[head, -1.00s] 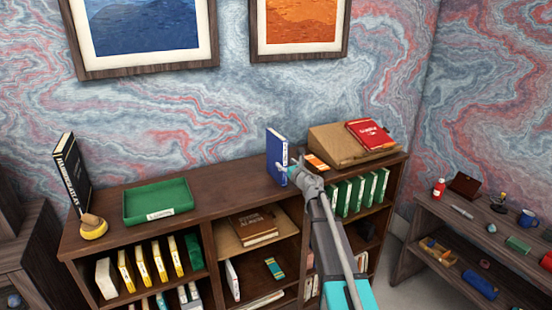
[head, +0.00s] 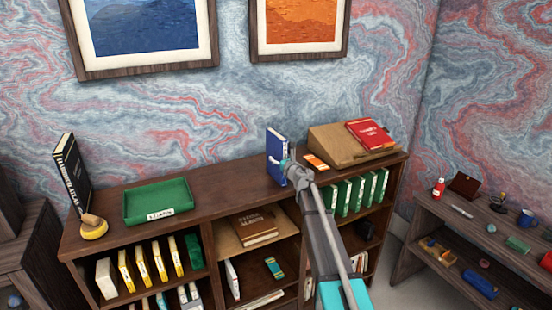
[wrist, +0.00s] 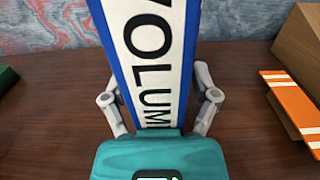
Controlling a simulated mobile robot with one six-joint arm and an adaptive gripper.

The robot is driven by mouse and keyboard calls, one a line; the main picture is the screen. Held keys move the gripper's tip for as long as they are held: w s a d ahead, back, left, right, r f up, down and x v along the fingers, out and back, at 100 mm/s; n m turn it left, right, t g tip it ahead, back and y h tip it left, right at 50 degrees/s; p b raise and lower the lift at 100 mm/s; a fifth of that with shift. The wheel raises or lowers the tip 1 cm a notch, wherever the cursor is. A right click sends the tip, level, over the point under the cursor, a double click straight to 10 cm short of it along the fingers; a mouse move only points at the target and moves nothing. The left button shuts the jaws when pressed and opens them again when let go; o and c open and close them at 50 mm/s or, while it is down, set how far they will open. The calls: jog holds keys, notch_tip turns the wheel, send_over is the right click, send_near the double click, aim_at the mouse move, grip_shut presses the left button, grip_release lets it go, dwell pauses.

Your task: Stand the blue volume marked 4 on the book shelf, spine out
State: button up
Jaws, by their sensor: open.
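The blue volume (head: 276,146) stands upright on the top of the wooden bookcase, left of the slanted desk stand. In the wrist view its white spine label (wrist: 150,60) with the black letters "VOLUM" faces my gripper; no number shows. My gripper (head: 284,166) is at the volume's near side. In the wrist view my gripper (wrist: 160,95) is open, with one finger on each side of the spine. I cannot tell whether the fingers touch the covers.
The slanted stand (head: 335,143) with a red book (head: 369,134) is to the right, with an orange striped item (head: 316,161) beside it. A green tray (head: 158,202) and a black book (head: 70,172) are to the left. Green volumes (head: 358,193) fill a compartment below right.

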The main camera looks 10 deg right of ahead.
aim_at(279, 150)
jog(key=shift+c, duration=0.3)
grip_shut()
jog(key=shift+r, duration=0.1)
dwell(0.4)
notch_tip(279, 150, up, 3)
jog(key=p, duration=0.3)
jog(key=s+d+r+p, duration=0.2)
jog(key=s+r+p, duration=0.7)
jog(key=s, duration=0.4)
jog(key=shift+s+d+r+p, duration=0.25)
jog(key=shift+s+r+p, duration=0.15)
jog(key=shift+p, duration=0.15)
